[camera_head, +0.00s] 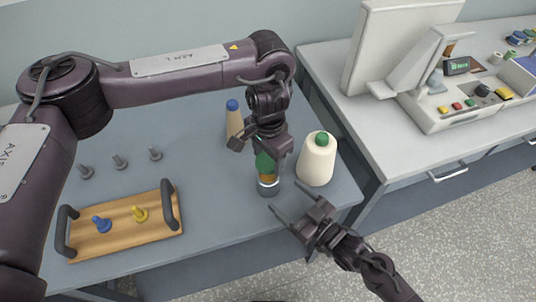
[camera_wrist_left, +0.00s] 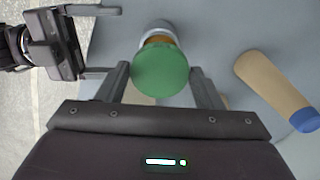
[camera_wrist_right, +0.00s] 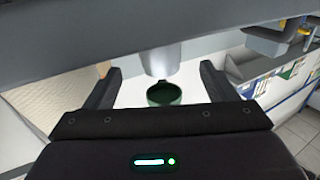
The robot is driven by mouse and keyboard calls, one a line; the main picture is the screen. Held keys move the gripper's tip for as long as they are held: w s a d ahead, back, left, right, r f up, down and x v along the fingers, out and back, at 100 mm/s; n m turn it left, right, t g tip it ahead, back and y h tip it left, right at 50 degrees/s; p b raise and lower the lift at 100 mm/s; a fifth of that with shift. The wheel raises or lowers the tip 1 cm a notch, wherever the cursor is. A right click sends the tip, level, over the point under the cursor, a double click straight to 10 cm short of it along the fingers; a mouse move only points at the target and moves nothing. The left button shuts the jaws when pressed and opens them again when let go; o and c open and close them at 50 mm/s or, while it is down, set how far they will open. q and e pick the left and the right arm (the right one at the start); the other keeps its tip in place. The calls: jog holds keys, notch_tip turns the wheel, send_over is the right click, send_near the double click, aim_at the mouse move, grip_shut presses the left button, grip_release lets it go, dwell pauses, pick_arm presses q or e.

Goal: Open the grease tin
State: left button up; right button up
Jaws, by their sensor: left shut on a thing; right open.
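The grease tin (camera_head: 267,189) stands upright near the table's front edge, a grey body with a pale rim and amber inside. Its green lid (camera_head: 264,163) is between the fingers of my left gripper (camera_head: 262,147), shut on it from above. In the left wrist view the lid (camera_wrist_left: 160,72) hides most of the tin. In the right wrist view the lid's dark hollow underside (camera_wrist_right: 163,95) appears just apart from the grey tin (camera_wrist_right: 160,58). My right gripper (camera_head: 288,203) is open and empty, its fingers toward the tin from the lower right, apart from it.
A cream cone with a green top (camera_head: 317,160) stands close right of the tin. A tan, blue-topped peg (camera_head: 234,122) is behind. A wooden tray (camera_head: 110,239) with two bobbins and several grey pegs (camera_head: 120,162) are left. A side bench (camera_head: 415,150) carries a machine.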

jog(key=v, duration=0.6)
jog(key=shift+b, duration=0.3)
